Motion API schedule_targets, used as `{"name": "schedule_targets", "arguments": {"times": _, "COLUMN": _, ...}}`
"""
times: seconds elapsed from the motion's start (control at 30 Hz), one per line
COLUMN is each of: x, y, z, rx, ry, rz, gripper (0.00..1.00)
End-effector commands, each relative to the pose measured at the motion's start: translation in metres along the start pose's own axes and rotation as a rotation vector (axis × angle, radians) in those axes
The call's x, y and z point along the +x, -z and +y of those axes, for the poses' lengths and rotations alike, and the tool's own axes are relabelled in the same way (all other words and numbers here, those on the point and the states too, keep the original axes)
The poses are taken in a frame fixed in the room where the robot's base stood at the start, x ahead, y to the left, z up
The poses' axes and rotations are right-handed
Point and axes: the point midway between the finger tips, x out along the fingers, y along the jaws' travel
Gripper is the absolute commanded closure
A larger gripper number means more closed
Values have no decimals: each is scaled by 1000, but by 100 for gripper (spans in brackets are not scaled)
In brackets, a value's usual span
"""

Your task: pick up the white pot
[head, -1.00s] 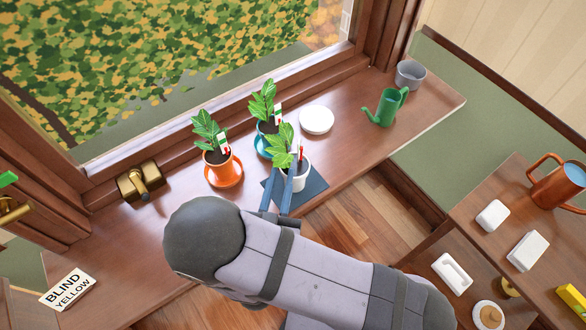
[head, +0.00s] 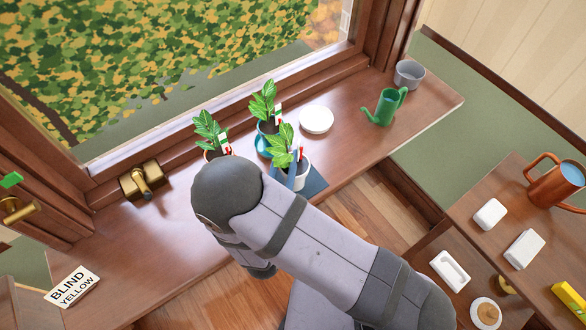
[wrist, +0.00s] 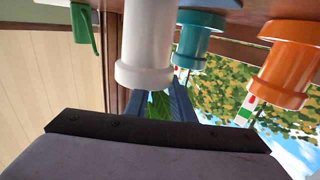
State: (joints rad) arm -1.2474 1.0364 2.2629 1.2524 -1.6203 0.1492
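An orange pot (wrist: 285,65), partly hidden by my arm in the head view, and a teal pot (head: 262,143) stand close by. A white saucer (head: 316,119), green watering can (head: 386,107) and grey pot (head: 410,74) are farther right. A brass latch (head: 142,181) is left.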

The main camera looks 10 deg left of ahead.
Motion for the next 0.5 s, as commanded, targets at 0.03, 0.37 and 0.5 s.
{"name": "schedule_targets", "arguments": {"times": 0.03, "x": 0, "y": 0, "z": 0, "rx": 0, "ry": 0, "rz": 0, "gripper": 78}}
{"name": "schedule_targets", "arguments": {"times": 0.37, "x": 0, "y": 1, "z": 0, "rx": 1, "ry": 0, "rz": 4, "gripper": 100}}
{"name": "schedule_targets", "arguments": {"times": 0.5, "x": 0, "y": 1, "z": 0, "rx": 1, "ry": 0, "rz": 4, "gripper": 100}}
